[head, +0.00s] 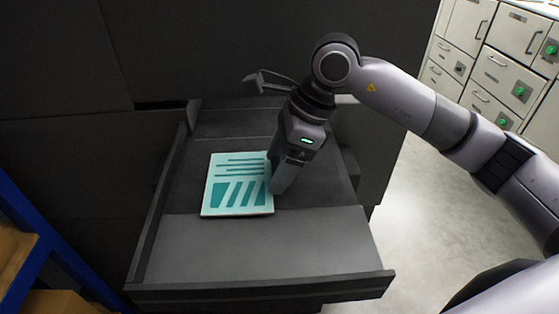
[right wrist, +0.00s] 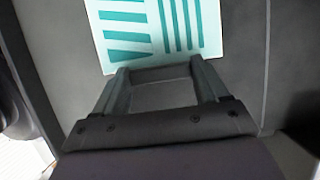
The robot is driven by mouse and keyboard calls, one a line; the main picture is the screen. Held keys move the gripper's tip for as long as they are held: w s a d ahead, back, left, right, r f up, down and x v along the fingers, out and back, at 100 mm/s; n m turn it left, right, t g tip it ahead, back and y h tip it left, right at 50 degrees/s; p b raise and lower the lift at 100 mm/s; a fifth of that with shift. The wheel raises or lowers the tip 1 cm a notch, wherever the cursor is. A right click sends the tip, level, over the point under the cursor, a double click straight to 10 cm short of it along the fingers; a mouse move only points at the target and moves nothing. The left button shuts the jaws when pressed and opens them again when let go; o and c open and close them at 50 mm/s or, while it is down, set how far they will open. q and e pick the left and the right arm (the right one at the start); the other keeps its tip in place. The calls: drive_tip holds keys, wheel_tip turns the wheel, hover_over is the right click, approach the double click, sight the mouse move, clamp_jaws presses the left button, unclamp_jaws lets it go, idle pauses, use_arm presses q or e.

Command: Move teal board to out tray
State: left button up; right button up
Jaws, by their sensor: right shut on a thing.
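The teal board (head: 238,184) is a pale panel with teal stripes and slanted bars. It lies in an open dark grey drawer (head: 260,245) that juts out from a dark cabinet front. My right gripper (head: 278,187) reaches down into the drawer and is shut on the board's right edge. In the right wrist view, the board (right wrist: 155,30) shows at the tips of the right gripper's fingers (right wrist: 165,75). The fingertips' exact contact is hard to see. My left gripper is not in view. I cannot pick out an out tray.
A blue rack (head: 45,240) with brown boxes stands at the lower left. Pale cabinets with handles and green-lit locks (head: 500,75) stand at the upper right. Bare grey floor (head: 410,220) lies right of the drawer. The drawer's raised side walls flank the board.

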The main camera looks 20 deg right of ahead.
drive_tip(key=shift+f, duration=0.3)
drive_tip(key=o, duration=1.1)
